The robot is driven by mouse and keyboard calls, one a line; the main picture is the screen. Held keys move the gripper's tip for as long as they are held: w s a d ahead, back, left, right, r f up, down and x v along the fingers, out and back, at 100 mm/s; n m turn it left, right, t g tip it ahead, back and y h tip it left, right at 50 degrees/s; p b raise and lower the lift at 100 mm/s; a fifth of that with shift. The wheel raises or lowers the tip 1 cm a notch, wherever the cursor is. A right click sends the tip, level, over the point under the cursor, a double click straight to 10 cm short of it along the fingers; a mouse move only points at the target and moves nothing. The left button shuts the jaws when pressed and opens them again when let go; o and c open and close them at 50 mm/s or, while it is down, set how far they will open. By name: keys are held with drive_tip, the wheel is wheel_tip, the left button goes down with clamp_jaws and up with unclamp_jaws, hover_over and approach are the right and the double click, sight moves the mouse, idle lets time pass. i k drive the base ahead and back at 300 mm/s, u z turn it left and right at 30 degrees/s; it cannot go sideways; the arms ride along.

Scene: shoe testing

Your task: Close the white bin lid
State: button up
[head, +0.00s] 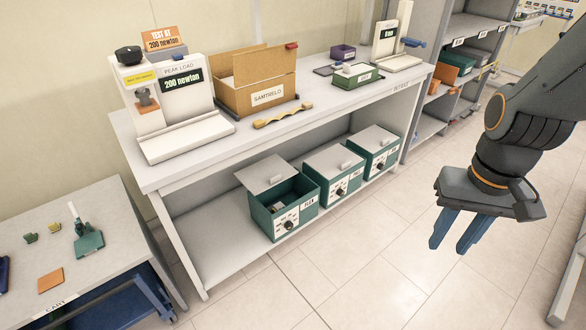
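Three green bins with white lids stand in a row on the lower shelf of the bench. The left bin (264,222) is open, and something lies inside it, too small to tell.
The bench top (215,142) overhangs the bins and holds a load tester (165,100), a cardboard box (262,88) and a green tray (357,76). A cart (110,235) stands at the left front. Floor (370,265) before the bins is clear. Shelving (465,60) stands behind right.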

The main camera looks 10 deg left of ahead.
sight(258, 177)
drive_tip(key=u, duration=0.4)
drive_tip(key=i, duration=0.95)
drive_tip(key=u, duration=0.75)
